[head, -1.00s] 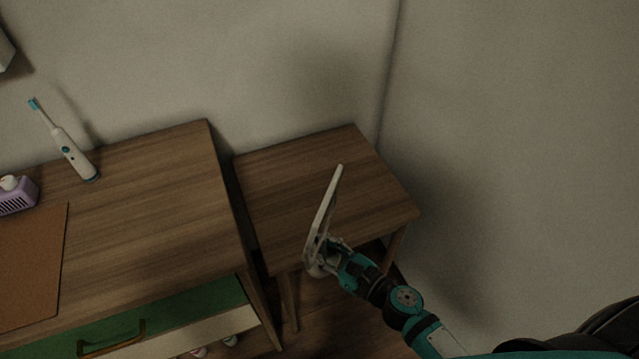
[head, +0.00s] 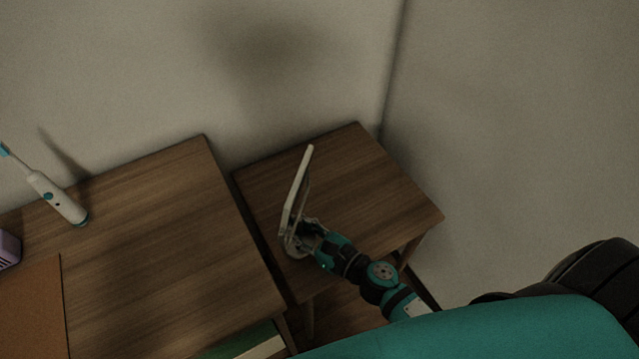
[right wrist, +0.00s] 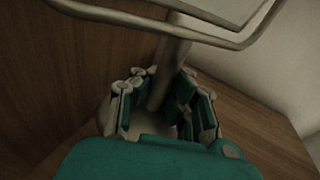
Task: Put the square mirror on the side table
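The square mirror (head: 298,195) has a pale frame and stands about upright, seen nearly edge-on in the head view. Its frame and stem (right wrist: 172,62) also show in the right wrist view. My right gripper (head: 303,232) is shut on the stem, with fingers on both sides of it (right wrist: 163,98). The mirror's round base is partly hidden by the gripper. It appears over the left front part of the side table (head: 375,180); I cannot tell whether it touches the wood. My left gripper is not in view.
A larger wooden desk (head: 150,250) stands left of the side table, with a narrow gap between. It holds a white electric toothbrush (head: 57,198), a brown mat (head: 30,305) and a purple item (head: 8,248). Walls close off the back and right. The side table's right part is bare.

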